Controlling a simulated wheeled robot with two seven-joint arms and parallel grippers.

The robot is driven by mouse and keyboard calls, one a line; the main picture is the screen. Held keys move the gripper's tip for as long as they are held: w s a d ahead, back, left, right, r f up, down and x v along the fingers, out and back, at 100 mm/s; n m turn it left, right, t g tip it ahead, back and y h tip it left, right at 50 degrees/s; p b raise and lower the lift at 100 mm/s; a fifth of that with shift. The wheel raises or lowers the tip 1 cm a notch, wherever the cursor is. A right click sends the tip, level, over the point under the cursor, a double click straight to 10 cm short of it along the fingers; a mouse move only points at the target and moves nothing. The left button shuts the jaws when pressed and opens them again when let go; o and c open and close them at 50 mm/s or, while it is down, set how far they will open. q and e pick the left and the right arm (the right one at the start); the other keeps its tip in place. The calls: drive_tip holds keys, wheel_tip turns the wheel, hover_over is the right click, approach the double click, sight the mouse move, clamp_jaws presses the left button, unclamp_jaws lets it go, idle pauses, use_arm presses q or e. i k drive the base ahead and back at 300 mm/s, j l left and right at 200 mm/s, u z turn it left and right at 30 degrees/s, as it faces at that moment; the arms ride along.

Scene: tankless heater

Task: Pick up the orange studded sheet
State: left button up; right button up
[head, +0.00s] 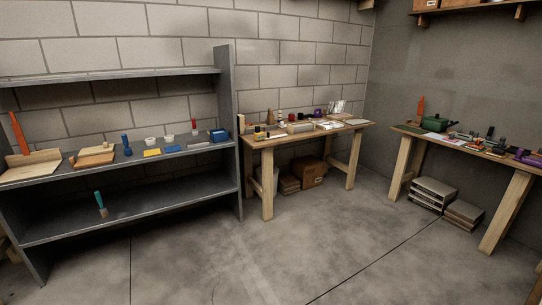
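I cannot tell for certain which thing is the orange studded sheet; no studs can be made out at this distance. A narrow orange upright piece (18,132) stands at the far left of the grey shelf unit, by a pale wooden block (32,165). Another narrow orange piece (421,107) stands upright at the back of the right workbench. A flat orange-brown piece (92,160) lies on the shelf, partly under a pale board (97,150). Neither of my grippers shows in the head view.
The grey shelf unit (150,198) stands at left, with small tools on its middle shelf. A wooden workbench (267,180) with many small items stands at the back wall. A right workbench (508,200) holds a green pot (436,122). The concrete floor between is clear.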

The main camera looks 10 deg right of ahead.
sight(477, 146)
drive_tip(key=i+z, duration=0.35)
drive_tip(key=i, duration=0.15)
drive_tip(key=i+z, duration=0.35)
drive_tip(key=i, duration=0.15)
drive_tip(key=i+j+z, duration=0.2)
drive_tip(key=i+z, duration=0.15)
drive_tip(key=i, duration=0.15)
drive_tip(key=i+l+z, duration=0.45)
drive_tip(key=i, duration=0.3)
drive_tip(key=i+z, duration=0.45)
drive_tip(key=i, duration=0.25)
drive_tip(key=i+j+z, duration=0.25)
drive_tip(key=i+z, duration=0.25)
drive_tip(key=i, duration=0.25)
